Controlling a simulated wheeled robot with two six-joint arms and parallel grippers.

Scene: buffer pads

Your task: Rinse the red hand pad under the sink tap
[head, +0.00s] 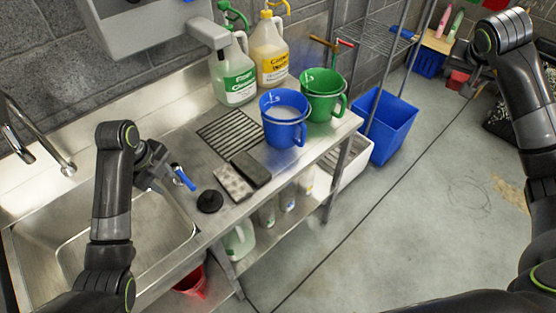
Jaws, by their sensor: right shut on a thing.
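I see no red hand pad in the head view. The steel sink (75,250) is at the left, its basin partly hidden by my left arm. The tap (50,150) rises at its back left, with a curved chrome spout. My left gripper (150,182) is over the right side of the basin, apart from the tap. Its fingers are small and dark, and I cannot tell whether they are open. My right arm is at the right edge, with its gripper out of view.
A speckled pad (232,184), a dark pad (251,169) and a black round piece (209,201) lie on the counter. A blue-handled item (184,178) is beside my left gripper. Blue (284,130) and green (322,106) buckets stand further back. Open floor (410,220) is at the right.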

